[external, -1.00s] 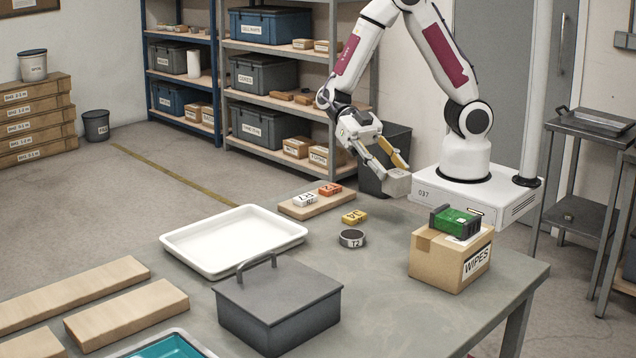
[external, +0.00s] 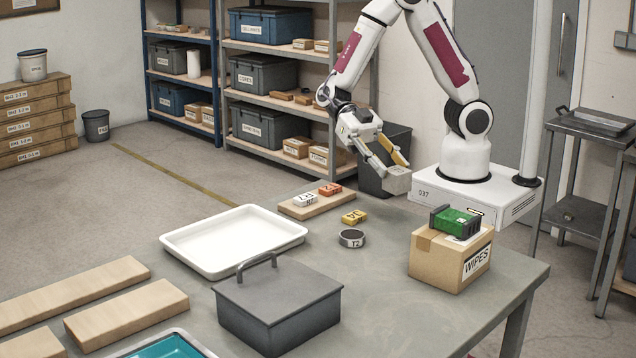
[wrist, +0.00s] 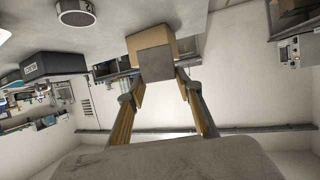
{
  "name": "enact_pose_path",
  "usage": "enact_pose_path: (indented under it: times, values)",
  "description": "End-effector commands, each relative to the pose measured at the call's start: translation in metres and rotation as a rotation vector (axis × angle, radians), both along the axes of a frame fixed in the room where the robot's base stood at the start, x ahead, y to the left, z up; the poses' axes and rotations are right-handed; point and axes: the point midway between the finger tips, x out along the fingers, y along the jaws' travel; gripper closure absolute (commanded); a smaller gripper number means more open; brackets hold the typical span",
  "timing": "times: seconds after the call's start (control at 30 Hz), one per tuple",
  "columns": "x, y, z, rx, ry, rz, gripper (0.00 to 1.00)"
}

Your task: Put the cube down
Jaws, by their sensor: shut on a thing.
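A grey cube (external: 397,181) is held between the fingertips of my gripper (external: 390,168), above the far edge of the table, near my base. In the wrist view the cube (wrist: 156,62) shows as a plain grey face at the ends of both fingers (wrist: 157,82). The fingers are shut on it and no other thing touches it that I can see. The grey table (external: 385,285) lies below and in front of the cube.
A cardboard WIPES box (external: 440,262) carries a green item (external: 456,222). A T2 ring (external: 352,238), yellow block (external: 354,217), wooden board (external: 318,207) with small blocks, white tray (external: 205,265) and grey lidded box (external: 278,310) stand on the table. Bare tabletop lies between ring and WIPES box.

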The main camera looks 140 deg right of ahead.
Motion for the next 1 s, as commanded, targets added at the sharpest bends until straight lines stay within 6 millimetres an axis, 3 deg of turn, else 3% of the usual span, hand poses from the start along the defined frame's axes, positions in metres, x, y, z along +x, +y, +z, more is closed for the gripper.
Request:
enact_pose_path:
  times: [0.17,0.37,0.67,1.0]
  values:
    - [0.008,0.003,-0.002,0.001,0.0,-0.002,1.0]
    - [0.036,0.012,-0.006,0.0,-0.002,-0.015,1.0]
    - [0.102,0.045,-0.012,-0.001,-0.007,-0.056,1.0]
    - [0.172,0.099,-0.012,-0.002,-0.012,-0.11,1.0]
